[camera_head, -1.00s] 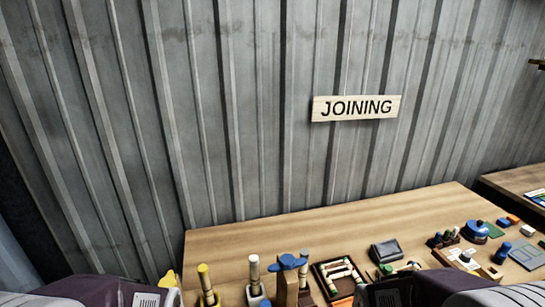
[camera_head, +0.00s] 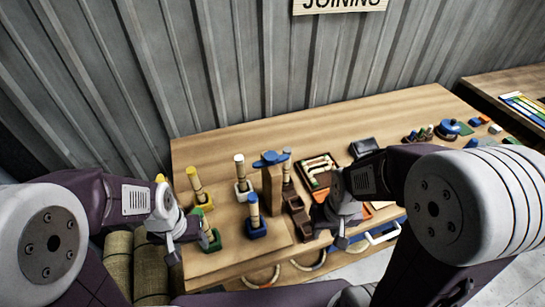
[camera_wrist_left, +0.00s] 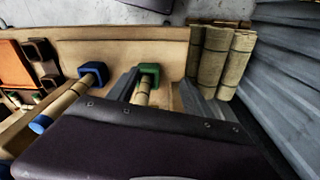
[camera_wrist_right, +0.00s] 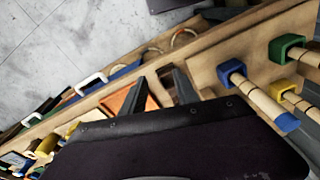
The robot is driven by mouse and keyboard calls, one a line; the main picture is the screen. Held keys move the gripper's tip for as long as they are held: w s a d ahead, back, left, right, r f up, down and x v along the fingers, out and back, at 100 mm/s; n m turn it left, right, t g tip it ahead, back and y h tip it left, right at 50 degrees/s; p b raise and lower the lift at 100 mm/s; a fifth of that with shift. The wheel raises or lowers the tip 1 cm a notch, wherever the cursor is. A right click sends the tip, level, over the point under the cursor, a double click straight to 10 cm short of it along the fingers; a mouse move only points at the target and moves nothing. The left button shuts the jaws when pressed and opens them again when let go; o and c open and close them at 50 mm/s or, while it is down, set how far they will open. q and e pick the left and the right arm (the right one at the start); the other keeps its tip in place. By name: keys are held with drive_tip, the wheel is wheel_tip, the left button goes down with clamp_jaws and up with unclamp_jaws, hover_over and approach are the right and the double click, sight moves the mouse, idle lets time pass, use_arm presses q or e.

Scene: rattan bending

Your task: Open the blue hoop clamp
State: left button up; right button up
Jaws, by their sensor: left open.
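A blue clamp-like piece (camera_head: 270,158) sits on top of an upright wooden post (camera_head: 272,190) in the head view; I cannot make out whether its hoop is open or closed. A blue socket (camera_head: 256,229) holding an upright rattan pole with a blue top stands in front of the post. My left gripper (camera_head: 190,232) is open at the table's left, beside the green socket (camera_head: 212,241). In the left wrist view its fingers (camera_wrist_left: 155,95) appear either side of the green socket's pole, with no visible grip. My right gripper (camera_head: 338,238) is open and empty over the front edge, right of the post.
Yellow (camera_head: 203,202) and white (camera_head: 242,190) sockets with poles stand behind the blue and green ones. A brown tray (camera_head: 318,163) of rattan pieces lies right of the post. Drawer handles (camera_head: 382,234) stick out at the front. The table's back strip is clear.

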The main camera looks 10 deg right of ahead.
drive_tip(key=o, duration=0.5)
wheel_tip(320, 180, up, 20)
drive_tip(key=m+g+p, duration=0.1)
drive_tip(key=m+p, duration=0.8)
drive_tip(key=m, duration=0.2)
hover_over(269, 156)
wheel_tip(269, 156, down, 9)
drive_tip(key=shift+f+p, duration=0.15)
drive_tip(key=shift+p, duration=0.35)
drive_tip(key=shift+n, duration=0.3)
clamp_jaws()
